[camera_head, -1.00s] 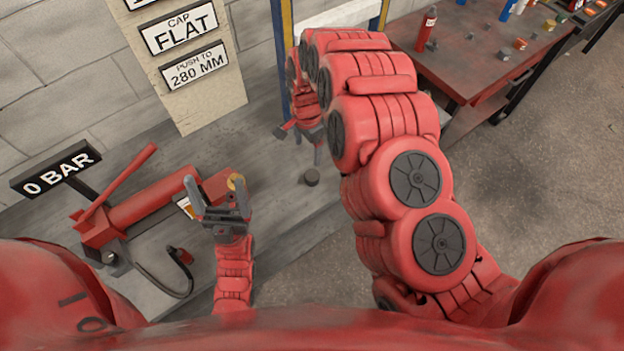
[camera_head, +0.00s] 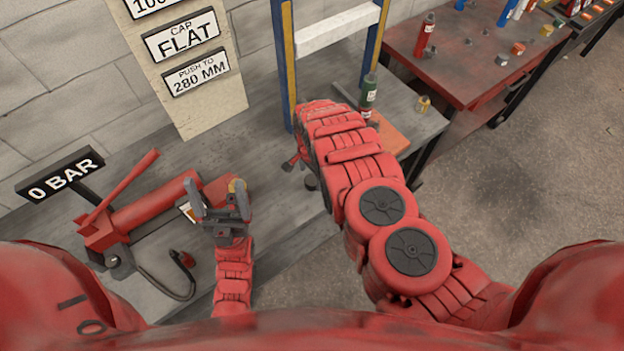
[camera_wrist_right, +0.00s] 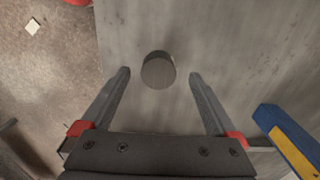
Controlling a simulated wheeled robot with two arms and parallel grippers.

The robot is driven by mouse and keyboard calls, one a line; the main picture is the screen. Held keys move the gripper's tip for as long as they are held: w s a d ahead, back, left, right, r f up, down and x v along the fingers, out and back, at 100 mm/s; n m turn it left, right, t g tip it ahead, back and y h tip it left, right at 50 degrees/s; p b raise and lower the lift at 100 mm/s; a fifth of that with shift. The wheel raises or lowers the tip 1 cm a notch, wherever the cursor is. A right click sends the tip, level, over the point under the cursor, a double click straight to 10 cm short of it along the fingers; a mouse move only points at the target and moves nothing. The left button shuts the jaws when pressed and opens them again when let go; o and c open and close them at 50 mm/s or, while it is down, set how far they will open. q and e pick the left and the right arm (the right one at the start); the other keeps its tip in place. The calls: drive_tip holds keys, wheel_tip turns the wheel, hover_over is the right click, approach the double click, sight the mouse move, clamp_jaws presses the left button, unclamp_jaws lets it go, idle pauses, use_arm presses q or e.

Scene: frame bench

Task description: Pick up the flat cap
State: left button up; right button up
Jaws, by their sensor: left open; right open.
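The flat cap (camera_wrist_right: 158,71) is a short dark grey disc standing on the grey bench. In the right wrist view it lies just beyond the fingertips, between their lines. My right gripper (camera_wrist_right: 160,82) is open and empty above the bench, not touching the cap. In the head view the cap (camera_head: 312,183) shows only in part beside my right arm, which hides most of the right gripper. My left gripper (camera_head: 220,198) is open, fingers pointing up, near the red hydraulic cylinder (camera_head: 150,205).
A blue and yellow frame (camera_head: 283,70) stands at the bench's back; its post (camera_wrist_right: 290,140) shows at lower right in the wrist view. Signs read "CAP FLAT" (camera_head: 185,36) and "0 BAR" (camera_head: 60,175).

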sight(312, 180)
drive_tip(key=shift+w+d+f, duration=0.1)
drive_tip(key=shift+d+f, duration=0.2)
drive_tip(key=shift+f, duration=0.6)
drive_tip(key=shift+a+f, duration=0.1)
drive_tip(key=shift+f, duration=0.65)
drive_tip(key=shift+c, duration=0.3)
clamp_jaws()
